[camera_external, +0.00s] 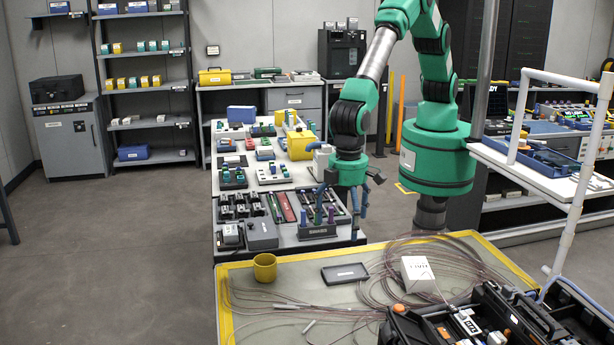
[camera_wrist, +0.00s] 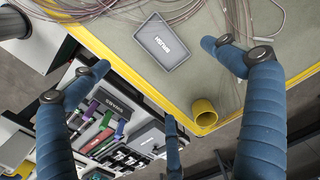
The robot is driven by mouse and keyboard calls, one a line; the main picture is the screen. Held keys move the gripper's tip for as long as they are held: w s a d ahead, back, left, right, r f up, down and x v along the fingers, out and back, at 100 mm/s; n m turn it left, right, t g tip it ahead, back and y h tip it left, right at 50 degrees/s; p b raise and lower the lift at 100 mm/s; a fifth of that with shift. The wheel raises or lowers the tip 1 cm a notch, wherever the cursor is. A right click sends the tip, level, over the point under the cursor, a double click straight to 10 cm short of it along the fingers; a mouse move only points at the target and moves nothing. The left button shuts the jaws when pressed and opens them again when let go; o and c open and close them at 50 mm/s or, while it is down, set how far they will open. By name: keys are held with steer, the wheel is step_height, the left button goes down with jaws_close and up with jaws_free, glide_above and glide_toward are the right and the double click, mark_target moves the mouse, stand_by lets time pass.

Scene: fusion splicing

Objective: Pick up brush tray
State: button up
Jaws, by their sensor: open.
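A small flat dark tray (camera_external: 345,274) with a pale label lies on the work mat, and it also shows in the wrist view (camera_wrist: 150,48). Its label is too small to read surely. A dark holder (camera_external: 318,231) with upright colored pieces and a label stands on the side table. I cannot tell for certain which of these is the brush tray. My gripper (camera_external: 340,210) is open and empty, above the near end of the side table. In the wrist view, its blue fingers (camera_wrist: 160,82) are spread, with the flat tray beyond them near the top.
A yellow cup (camera_external: 265,267) stands left of the flat tray. Loose fiber coils (camera_external: 385,285) and a white box (camera_external: 418,274) lie to its right. An open black case (camera_external: 490,315) fills the mat's front right. The side table is crowded with small parts.

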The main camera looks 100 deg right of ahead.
glide_above(344, 271)
steer(key=shift+w+a+f+b, duration=0.1)
steer(key=shift+f+b, duration=0.05)
steer(key=shift+f, duration=2)
steer(key=shift+w+a+f+b, duration=0.1)
steer(key=shift+f+b, duration=0.05)
steer(key=shift+f, duration=2)
steer(key=shift+s+d+f+b, duration=0.1)
steer(key=shift+f+b, duration=0.05)
steer(key=shift+f, duration=1.15)
steer(key=shift+s+d+f+b, duration=0.1)
steer(key=shift+f+b, duration=0.05)
steer(key=shift+f, duration=1.15)
steer(key=c, duration=1.2)
